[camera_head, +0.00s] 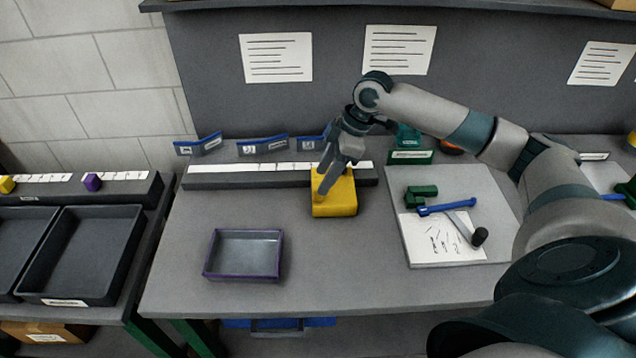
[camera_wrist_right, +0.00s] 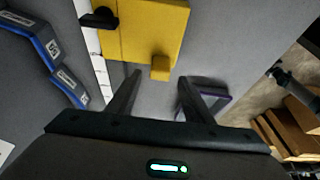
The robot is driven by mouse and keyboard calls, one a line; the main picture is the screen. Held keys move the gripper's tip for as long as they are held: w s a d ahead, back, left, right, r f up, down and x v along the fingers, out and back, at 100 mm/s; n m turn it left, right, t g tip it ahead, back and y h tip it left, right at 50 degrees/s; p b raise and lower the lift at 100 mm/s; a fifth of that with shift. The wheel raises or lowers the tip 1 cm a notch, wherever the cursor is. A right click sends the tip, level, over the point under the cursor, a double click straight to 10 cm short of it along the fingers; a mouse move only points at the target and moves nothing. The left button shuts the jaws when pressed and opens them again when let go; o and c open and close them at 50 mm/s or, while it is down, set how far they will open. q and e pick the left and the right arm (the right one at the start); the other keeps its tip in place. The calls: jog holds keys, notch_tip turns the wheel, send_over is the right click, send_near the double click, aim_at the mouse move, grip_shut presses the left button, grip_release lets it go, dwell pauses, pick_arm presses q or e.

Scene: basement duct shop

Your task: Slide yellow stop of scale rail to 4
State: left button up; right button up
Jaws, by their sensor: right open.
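The scale rail (camera_head: 232,179) is a dark bar with a white scale strip along the back of the bench; its marks are too small to read. The yellow stop (camera_head: 340,202) is a block at the rail's right part, jutting toward the front. In the right wrist view the yellow stop (camera_wrist_right: 150,30) has a small yellow knob (camera_wrist_right: 160,68) and a black piece (camera_wrist_right: 100,18) over the scale. My right gripper (camera_head: 323,190) is open above the stop. In the wrist view its fingertips (camera_wrist_right: 158,84) lie either side of the knob's line, apart from it. My left gripper is not in view.
A purple-rimmed tray (camera_head: 243,277) stands in front of the rail. Blue label holders (camera_head: 262,145) stand behind it. A pale board (camera_head: 455,181) with a green block (camera_head: 421,194) and a blue-handled tool (camera_head: 447,208) lies to the right.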

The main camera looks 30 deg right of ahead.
aim_at(317, 186)
jog(key=shift+p+x, duration=0.35)
jog(key=shift+x, duration=2.05)
jog(key=shift+r, duration=0.1)
jog(key=shift+c, duration=0.4)
grip_shut()
jog(key=shift+w+a+r+p, duration=0.1)
jog(key=shift+w+a+p, duration=0.05)
jog(key=shift+p, duration=0.15)
jog(key=w+a+p, duration=0.1)
jog(key=a, duration=0.1)
jog(key=w+a+p, duration=0.1)
jog(key=shift+w+a+p, duration=0.15)
jog(key=shift+a+p, duration=0.15)
jog(key=shift+a, duration=0.1)
jog(key=shift+w+a, duration=0.15)
jog(key=shift+o, duration=0.4)
grip_release()
